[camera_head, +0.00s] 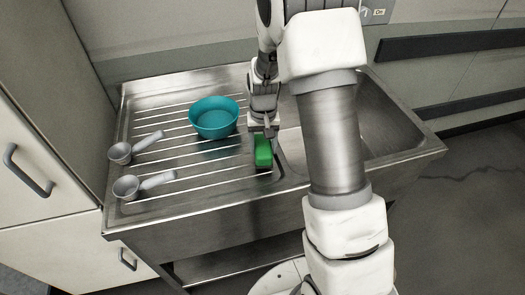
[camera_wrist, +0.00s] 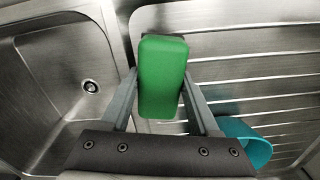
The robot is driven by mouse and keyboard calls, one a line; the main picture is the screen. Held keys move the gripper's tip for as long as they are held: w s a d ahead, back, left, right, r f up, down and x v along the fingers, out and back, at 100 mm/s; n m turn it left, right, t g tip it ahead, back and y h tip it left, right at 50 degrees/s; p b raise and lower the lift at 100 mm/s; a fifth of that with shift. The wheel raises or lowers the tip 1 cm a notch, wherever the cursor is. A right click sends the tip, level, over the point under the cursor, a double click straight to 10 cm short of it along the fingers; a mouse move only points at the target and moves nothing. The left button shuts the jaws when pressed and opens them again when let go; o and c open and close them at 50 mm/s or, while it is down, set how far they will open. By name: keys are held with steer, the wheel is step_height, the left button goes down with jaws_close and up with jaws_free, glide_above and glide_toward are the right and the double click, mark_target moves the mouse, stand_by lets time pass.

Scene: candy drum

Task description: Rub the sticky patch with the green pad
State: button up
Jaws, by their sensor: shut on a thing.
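The green pad (camera_head: 263,152) is a small block with rounded edges. My gripper (camera_head: 262,136) is shut on it over the steel drainboard, close to the edge of the sink basin. In the wrist view the green pad (camera_wrist: 162,76) sits between the two fingers of my gripper (camera_wrist: 160,90), and its broad face fills the middle of the view. I cannot tell whether the pad touches the steel. No sticky patch shows clearly in either view; the pad and my arm hide part of the surface.
A teal bowl (camera_head: 214,118) stands on the ribbed drainboard (camera_head: 215,175) left of my gripper; it also shows in the wrist view (camera_wrist: 246,140). Two grey scoops (camera_head: 120,152) (camera_head: 127,187) lie farther left. The sink basin (camera_head: 385,125) is at right, partly behind my arm.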

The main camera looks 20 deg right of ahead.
steer(key=shift+r+p, duration=1.7)
steer(key=shift+r, duration=1.1)
steer(key=shift+r, duration=0.1)
